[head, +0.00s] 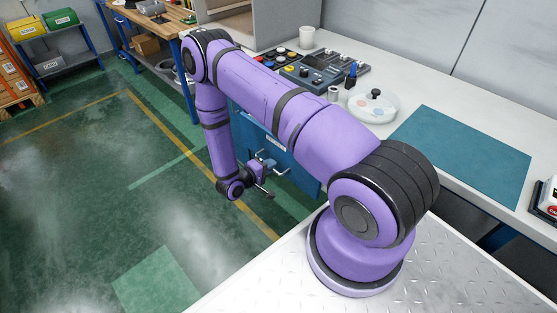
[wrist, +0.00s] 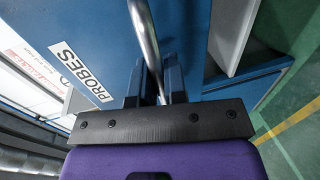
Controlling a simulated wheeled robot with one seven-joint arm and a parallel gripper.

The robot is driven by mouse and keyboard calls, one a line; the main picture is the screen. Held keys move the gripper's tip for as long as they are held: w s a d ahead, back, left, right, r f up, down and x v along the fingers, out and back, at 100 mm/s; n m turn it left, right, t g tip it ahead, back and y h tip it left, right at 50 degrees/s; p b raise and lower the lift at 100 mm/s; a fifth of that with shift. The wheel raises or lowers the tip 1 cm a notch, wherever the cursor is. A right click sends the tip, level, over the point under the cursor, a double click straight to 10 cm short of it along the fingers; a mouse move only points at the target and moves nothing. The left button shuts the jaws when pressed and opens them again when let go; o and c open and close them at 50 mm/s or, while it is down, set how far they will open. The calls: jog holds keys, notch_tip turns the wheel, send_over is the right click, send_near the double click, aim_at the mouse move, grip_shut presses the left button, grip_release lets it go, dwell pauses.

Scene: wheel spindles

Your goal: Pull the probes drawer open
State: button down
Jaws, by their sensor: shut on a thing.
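The probes drawer has a blue front (wrist: 110,45) with a white PROBES label (wrist: 82,72) in the wrist view. A round silver bar handle (wrist: 143,35) runs down the middle of that view. My gripper (wrist: 154,82) is shut on the handle, with one dark blue finger on each side of it. In the head view my gripper (head: 262,166) is low in front of the blue cabinet (head: 293,165) under the bench. My arm hides part of the cabinet there. I cannot tell from these views how far the drawer stands out.
A grey-white panel (wrist: 231,35) stands right of the drawer front in the wrist view. The white bench top (head: 405,92) holds a dark control panel (head: 312,73), a lidded white dish (head: 373,106) and a teal mat (head: 465,150). Green floor (head: 110,185) is clear at left.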

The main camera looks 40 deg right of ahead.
jog(key=shift+f+v, duration=0.15)
jog(key=shift+v, duration=0.6)
jog(key=shift+f+v, duration=0.15)
jog(key=shift+v, duration=0.6)
jog(key=shift+a, duration=0.1)
jog(key=c, duration=1.2)
grip_release()
jog(key=shift+a, duration=0.1)
jog(key=v, duration=1)
jog(key=shift+s+a, duration=0.1)
jog(key=shift+a, duration=0.15)
